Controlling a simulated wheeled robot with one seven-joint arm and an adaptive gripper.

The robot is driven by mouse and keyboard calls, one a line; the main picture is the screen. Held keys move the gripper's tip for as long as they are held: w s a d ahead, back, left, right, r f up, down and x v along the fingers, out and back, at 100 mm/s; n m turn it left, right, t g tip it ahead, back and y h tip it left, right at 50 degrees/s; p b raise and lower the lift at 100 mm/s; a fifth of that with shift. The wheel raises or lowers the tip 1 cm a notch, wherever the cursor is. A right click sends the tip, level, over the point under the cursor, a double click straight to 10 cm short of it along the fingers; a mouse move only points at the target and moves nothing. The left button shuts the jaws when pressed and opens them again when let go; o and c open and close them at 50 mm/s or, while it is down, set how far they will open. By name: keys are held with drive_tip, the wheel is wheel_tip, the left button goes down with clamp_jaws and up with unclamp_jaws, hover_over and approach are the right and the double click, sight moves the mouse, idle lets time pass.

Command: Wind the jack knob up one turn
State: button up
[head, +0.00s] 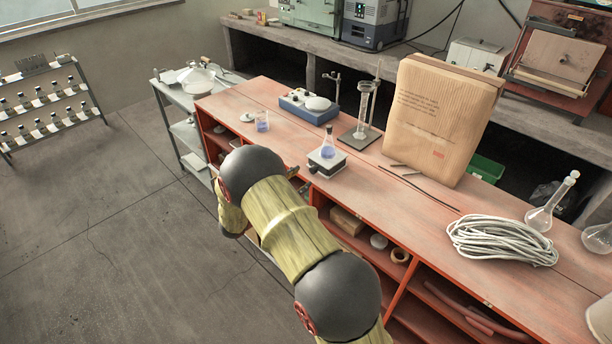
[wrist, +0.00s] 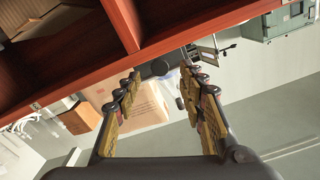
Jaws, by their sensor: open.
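The small jack (head: 327,163) stands near the bench's front edge with a light top plate. A conical flask (head: 328,149) with blue liquid stands upright on it. The jack's dark knob (head: 313,170) sticks out at its front left. My gripper (wrist: 163,79) is open and empty in the wrist view, fingers spread to either side. A dark round part, seemingly the knob (wrist: 160,67), shows beyond and between the fingertips, apart from them. In the head view my arm hides most of the gripper; a bit of finger shows left of the jack.
The red-topped bench (head: 265,149) has open shelves below its front edge. A cylinder stand (head: 361,136), a big paper sack (head: 439,115) and a coil of rope (head: 499,241) lie to the right.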

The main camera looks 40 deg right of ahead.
drive_tip(key=a, duration=0.7)
drive_tip(key=shift+s+a, duration=0.15)
drive_tip(key=shift+s, duration=0.1)
drive_tip(key=shift+c, duration=0.4)
